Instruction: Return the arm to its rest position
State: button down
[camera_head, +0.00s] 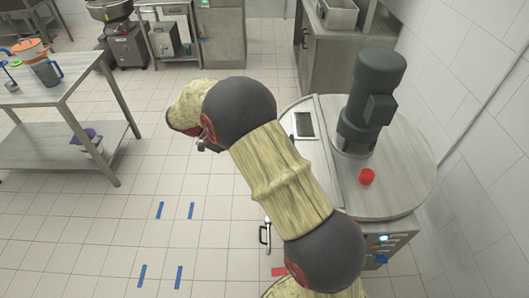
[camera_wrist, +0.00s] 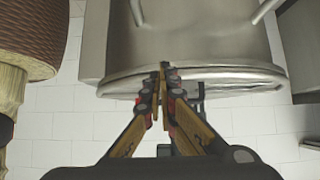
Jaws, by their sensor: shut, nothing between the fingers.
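My gripper (camera_wrist: 164,72) shows in the wrist view with its two fingertips together and nothing between them. It points toward the rim of a large steel vessel (camera_wrist: 190,35); whether it touches the rim cannot be told. In the head view my arm bends across the middle of the picture, over the floor left of the round steel machine (camera_head: 400,190). The gripper's fingers are mostly hidden there behind the arm.
The machine carries a dark motor (camera_head: 372,95) and a red cap (camera_head: 367,177) on top. A steel table (camera_head: 60,95) with a blue jug (camera_head: 47,73) stands at the left. Tiled floor with blue tape marks (camera_head: 160,210) lies free between table and machine.

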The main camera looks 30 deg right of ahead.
jog(key=shift+w+a+f+p, duration=0.1)
jog(key=shift+w+a+f, duration=0.2)
jog(key=shift+a, duration=0.4)
jog(key=shift+w+a+f+p, duration=0.15)
jog(key=shift+w+a, duration=0.3)
jog(key=shift+a, duration=0.25)
jog(key=shift+w+a+f+p, duration=0.1)
jog(key=shift+w+a+f, duration=0.2)
jog(key=shift+a, duration=0.4)
